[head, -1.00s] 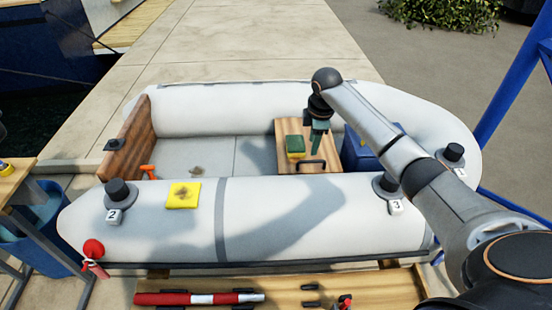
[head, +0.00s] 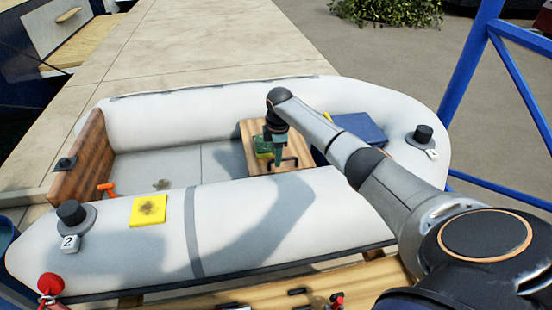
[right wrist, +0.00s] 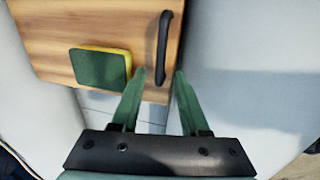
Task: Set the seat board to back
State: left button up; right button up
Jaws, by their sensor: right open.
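The seat board (head: 256,130) is a wooden plank lying across the inside of the grey-white inflatable boat, right of its middle. A dark bar handle (head: 291,160) stands near its front edge; it also shows in the right wrist view (right wrist: 162,48). My right gripper (head: 278,165) is low over the board at the handle. In the right wrist view its green fingers (right wrist: 160,75) are open, with the handle's near end between or just beyond the tips; contact cannot be told. My left gripper is out of view.
A green and yellow sponge (right wrist: 100,68) lies on the board, left of the handle. A blue box (head: 358,132) sits to the board's right. Bare floor (head: 190,165) lies left of the board.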

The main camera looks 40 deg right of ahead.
jog(key=shift+w+f, duration=0.1)
jog(key=shift+f, duration=0.3)
jog(key=shift+c, duration=0.3)
grip_shut()
dwell(0.9)
